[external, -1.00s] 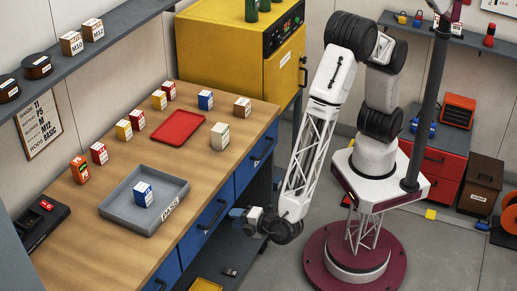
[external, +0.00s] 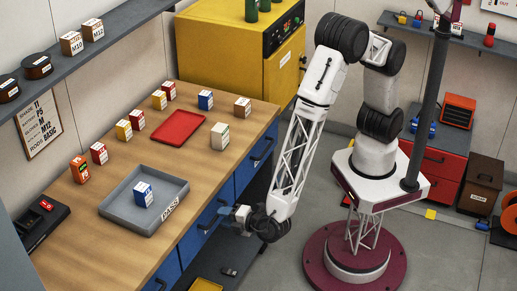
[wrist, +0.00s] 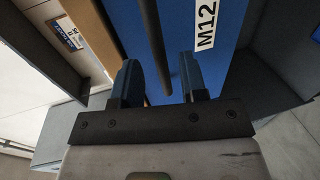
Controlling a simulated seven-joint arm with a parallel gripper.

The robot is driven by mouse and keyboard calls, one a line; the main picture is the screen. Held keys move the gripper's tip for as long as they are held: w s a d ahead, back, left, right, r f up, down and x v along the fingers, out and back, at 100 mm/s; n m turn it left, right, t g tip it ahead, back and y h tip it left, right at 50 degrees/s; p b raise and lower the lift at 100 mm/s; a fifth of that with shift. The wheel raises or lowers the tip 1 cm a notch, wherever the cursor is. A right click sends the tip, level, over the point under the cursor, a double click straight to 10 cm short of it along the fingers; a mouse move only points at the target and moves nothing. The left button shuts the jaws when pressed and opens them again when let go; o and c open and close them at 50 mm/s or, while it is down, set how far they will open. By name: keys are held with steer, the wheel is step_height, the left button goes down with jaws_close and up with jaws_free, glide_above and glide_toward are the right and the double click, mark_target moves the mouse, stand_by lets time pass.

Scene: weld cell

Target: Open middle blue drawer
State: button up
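The middle blue drawer (external: 190,243) is in the bench front and looks closed. Its dark bar handle (wrist: 153,45) shows in the wrist view, against a blue front (wrist: 185,35) with a white M12 label. My gripper (external: 232,213) is at this drawer's front, by the handle, and hides part of it in the external view. In the wrist view my gripper (wrist: 163,80) has its two fingers apart, with the handle bar running between them. A gap shows on the right of the bar; I cannot tell whether the left finger touches it.
Other blue drawers (external: 252,170) flank it. The wooden bench top (external: 95,240) holds a grey PASS tray (external: 118,218), a red tray (external: 190,123) and several small boxes. A dark lower shelf (external: 225,262) lies below the drawers.

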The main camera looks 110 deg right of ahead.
steer(key=shift+x, duration=1.75)
jaws_close()
